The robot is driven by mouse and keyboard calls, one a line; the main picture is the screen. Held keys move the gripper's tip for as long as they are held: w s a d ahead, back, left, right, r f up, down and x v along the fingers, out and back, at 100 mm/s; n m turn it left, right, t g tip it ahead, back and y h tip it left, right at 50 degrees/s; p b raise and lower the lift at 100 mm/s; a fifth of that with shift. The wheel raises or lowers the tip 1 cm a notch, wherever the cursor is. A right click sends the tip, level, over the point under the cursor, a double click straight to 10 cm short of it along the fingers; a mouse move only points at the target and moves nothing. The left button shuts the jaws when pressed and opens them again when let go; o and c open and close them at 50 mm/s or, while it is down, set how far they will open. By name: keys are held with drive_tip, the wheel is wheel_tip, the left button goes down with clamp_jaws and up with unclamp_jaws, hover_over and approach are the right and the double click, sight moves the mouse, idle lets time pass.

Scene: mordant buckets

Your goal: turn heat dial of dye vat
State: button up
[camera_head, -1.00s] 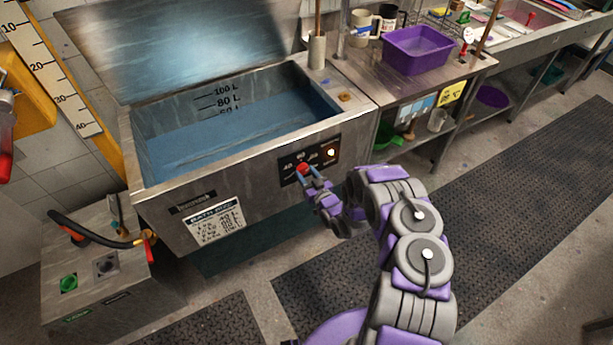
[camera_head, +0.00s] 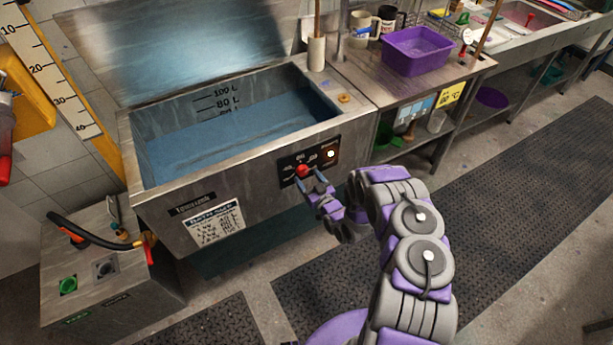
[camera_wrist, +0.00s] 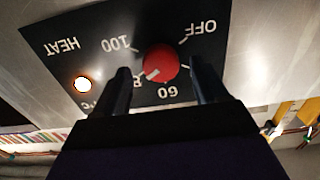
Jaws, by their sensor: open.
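The red heat dial (camera_head: 303,170) sits on the black control panel (camera_head: 290,158) on the front of the steel dye vat (camera_head: 250,172). In the wrist view the panel is upside down, and the dial (camera_wrist: 160,63) has a white mark pointing lower left, toward a number partly hidden by the left finger that starts with 8. The labels 100, 60 and OFF are readable. My gripper (camera_head: 311,183) is open just in front of the dial. In the wrist view its two fingers (camera_wrist: 162,72) stand on either side of the dial, with gaps visible; contact cannot be told.
A lit indicator lamp (camera_head: 331,154) is beside the dial. The vat holds blue liquid (camera_head: 220,135). A steel box with a green button (camera_head: 68,285) and a black hose stands at left. A purple tub (camera_head: 417,50) sits on the bench at right. Floor mats lie in front.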

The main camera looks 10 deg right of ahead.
drive_tip(key=v, duration=1.5)
drive_tip(key=shift+s, duration=0.3)
drive_tip(key=shift+d, duration=0.2)
